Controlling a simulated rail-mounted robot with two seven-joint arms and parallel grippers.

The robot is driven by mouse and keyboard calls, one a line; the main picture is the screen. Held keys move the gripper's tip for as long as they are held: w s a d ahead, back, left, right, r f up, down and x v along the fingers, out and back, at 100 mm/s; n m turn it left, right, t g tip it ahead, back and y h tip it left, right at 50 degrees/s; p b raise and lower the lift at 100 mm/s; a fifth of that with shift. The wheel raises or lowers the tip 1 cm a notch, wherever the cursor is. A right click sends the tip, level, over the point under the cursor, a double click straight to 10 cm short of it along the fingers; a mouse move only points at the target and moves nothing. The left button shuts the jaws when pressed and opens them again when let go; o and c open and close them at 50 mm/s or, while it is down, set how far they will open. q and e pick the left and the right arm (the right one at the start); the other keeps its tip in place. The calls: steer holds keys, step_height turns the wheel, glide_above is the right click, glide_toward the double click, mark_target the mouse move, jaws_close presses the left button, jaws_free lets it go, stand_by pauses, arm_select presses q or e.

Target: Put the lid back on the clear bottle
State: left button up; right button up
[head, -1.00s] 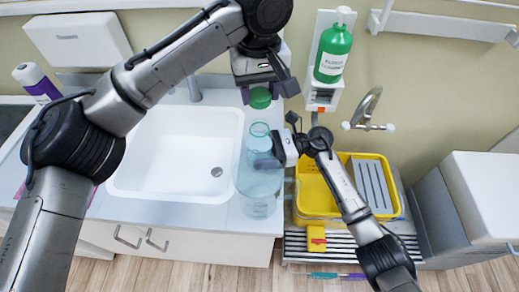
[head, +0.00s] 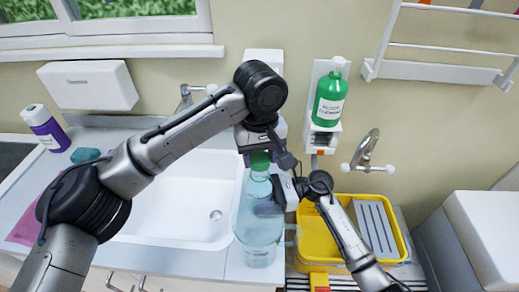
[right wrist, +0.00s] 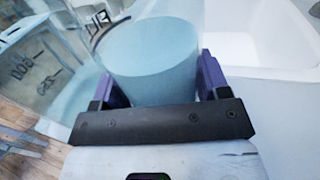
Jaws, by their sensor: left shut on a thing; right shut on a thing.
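The clear bottle (head: 259,232) stands upright on the counter at the right of the sink, with bluish liquid showing inside. My right gripper (head: 268,208) is shut around its upper body. The right wrist view also shows the bottle (right wrist: 152,65) between the two purple finger pads. The green lid (head: 260,161) is at the top of the bottle's neck, under my left gripper (head: 260,153), which is shut on it. The lid looks level with the mouth. I cannot tell whether it is seated, as the fingers partly cover it.
A white sink (head: 190,215) lies left of the bottle. A yellow tub (head: 318,250) stands at the right. A green dispenser bottle (head: 329,98) hangs on the wall behind.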

mark_target(260, 190)
arm_select(q)
steer(key=shift+f, duration=0.1)
stand_by(0.5)
steer(key=shift+f, duration=0.8)
steer(key=shift+f, duration=0.6)
